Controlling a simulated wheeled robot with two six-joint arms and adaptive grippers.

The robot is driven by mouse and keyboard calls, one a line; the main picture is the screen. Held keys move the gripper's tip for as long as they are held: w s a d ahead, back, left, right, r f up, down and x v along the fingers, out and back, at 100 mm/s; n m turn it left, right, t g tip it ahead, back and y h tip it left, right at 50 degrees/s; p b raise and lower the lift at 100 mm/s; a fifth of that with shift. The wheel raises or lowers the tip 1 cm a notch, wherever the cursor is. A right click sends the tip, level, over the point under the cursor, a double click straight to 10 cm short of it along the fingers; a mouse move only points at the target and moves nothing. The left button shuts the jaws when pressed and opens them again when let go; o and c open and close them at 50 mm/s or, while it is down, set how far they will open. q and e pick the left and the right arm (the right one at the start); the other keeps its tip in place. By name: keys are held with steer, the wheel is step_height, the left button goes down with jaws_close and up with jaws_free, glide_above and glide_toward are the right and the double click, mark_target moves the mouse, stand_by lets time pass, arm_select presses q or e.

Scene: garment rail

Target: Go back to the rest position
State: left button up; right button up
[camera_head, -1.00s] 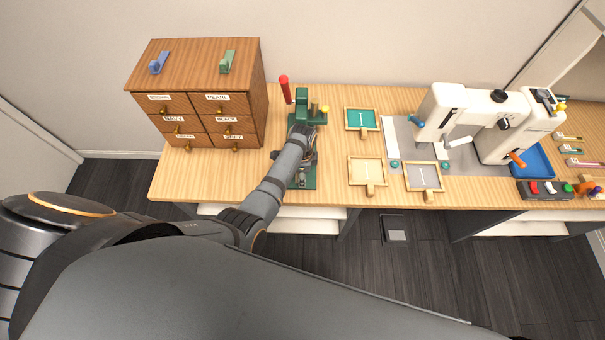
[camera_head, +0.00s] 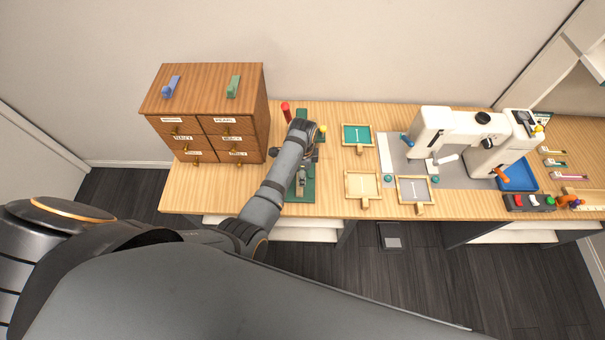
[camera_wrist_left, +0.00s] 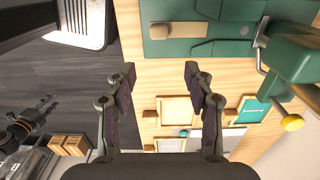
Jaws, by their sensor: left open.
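My left gripper is at the end of the arm that comes in from the left in the head view, over the green bench device (camera_head: 306,193), and is mostly hidden behind my wrist. The left wrist view shows my left gripper (camera_wrist_left: 160,88) open and empty, its two dark fingers apart above the table's front edge. The green device (camera_wrist_left: 205,48) with its yellow knob (camera_wrist_left: 292,123) lies beyond the fingers, apart from them. My right arm is out of the head view; what looks like my right gripper (camera_wrist_left: 40,106) shows small at the wrist view's lower left, its jaws unclear.
A wooden drawer cabinet (camera_head: 205,105) stands left of the arm. A red handle (camera_head: 286,112) rises close beside my wrist. Small framed trays (camera_head: 363,185), a white machine (camera_head: 432,125), a blue tray (camera_head: 517,173) and a switch box (camera_head: 528,203) are to the right.

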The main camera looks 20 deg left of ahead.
stand_by(0.3)
arm_select(q)
steer(key=s+a+r+n+t, duration=0.2)
steer(key=s+a+r+n, duration=0.2)
steer(key=s+a+n, duration=0.45)
steer(key=s+a+r+n+t, duration=0.1)
steer(key=s+r+n+t, duration=0.1)
steer(key=s+r+n, duration=0.6)
steer(key=s+a+f+m+g+b, duration=0.1)
steer(key=f+b, duration=0.2)
steer(key=f, duration=0.8)
steer(key=s+a+f+m+y+b, duration=0.1)
steer(key=s+f+b, duration=0.1)
steer(key=f, duration=0.9)
steer(key=s+a+f+g+b, duration=0.1)
steer(key=f+b, duration=0.2)
steer(key=f, duration=0.8)
steer(key=s+a+f+b, duration=0.1)
steer(key=s+f+b, duration=0.4)
steer(key=s+f, duration=1.3)
step_height(320, 180, down, 3)
steer(key=shift+s+f+g, duration=0.15)
steer(key=shift+s+g, duration=0.15)
steer(key=shift+g, duration=0.1)
